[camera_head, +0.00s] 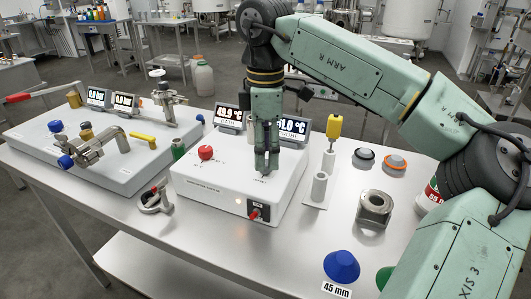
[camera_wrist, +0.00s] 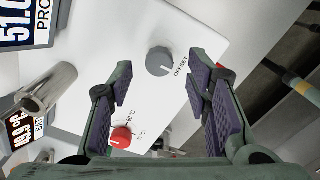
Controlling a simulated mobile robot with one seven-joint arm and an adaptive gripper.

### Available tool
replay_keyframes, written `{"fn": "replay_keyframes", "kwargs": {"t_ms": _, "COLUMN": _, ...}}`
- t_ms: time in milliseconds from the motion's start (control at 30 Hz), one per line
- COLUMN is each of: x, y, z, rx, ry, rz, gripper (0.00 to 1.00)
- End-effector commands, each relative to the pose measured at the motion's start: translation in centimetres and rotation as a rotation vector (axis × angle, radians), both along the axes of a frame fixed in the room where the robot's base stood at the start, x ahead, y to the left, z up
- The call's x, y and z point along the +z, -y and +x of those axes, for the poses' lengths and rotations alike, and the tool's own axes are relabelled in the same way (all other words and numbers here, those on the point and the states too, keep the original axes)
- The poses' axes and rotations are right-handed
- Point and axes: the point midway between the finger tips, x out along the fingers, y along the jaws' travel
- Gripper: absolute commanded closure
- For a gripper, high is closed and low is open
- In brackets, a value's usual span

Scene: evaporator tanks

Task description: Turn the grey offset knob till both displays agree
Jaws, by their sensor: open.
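The grey offset knob (camera_wrist: 160,60) stands on the white calibrator box (camera_head: 215,190), beside the word OFFSET in the wrist view. My gripper (camera_head: 266,170) points down over the box's right part and hides the knob in the head view. In the wrist view my gripper (camera_wrist: 158,66) is open, with one finger on each side of the knob; contact is not visible. The left display (camera_head: 229,117) seems to read 49.9 °C. It also shows in the wrist view (camera_wrist: 20,132). The right display (camera_head: 293,127), partly behind my gripper, reads 51.0 in the wrist view (camera_wrist: 18,22).
A red knob (camera_head: 205,153) stands on the box's left, and a red switch (camera_head: 254,213) is on its front. A grey post (camera_head: 318,188) and a yellow-handled tool (camera_head: 333,127) stand to the right. A valve panel (camera_head: 95,160) fills the table's left.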

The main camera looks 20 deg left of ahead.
Motion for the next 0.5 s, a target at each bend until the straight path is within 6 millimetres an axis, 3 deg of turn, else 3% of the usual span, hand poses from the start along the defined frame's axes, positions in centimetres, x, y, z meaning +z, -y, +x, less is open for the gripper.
{"fn": "replay_keyframes", "kwargs": {"t_ms": 200, "x": -2.0, "y": 0.0, "z": 0.0, "rx": 0.000, "ry": -0.002, "rz": 0.001, "gripper": 0.55}}
{"fn": "replay_keyframes", "kwargs": {"t_ms": 500, "x": -2.3, "y": 0.0, "z": 0.0, "rx": 0.001, "ry": 0.000, "rz": 0.001, "gripper": 0.55}}
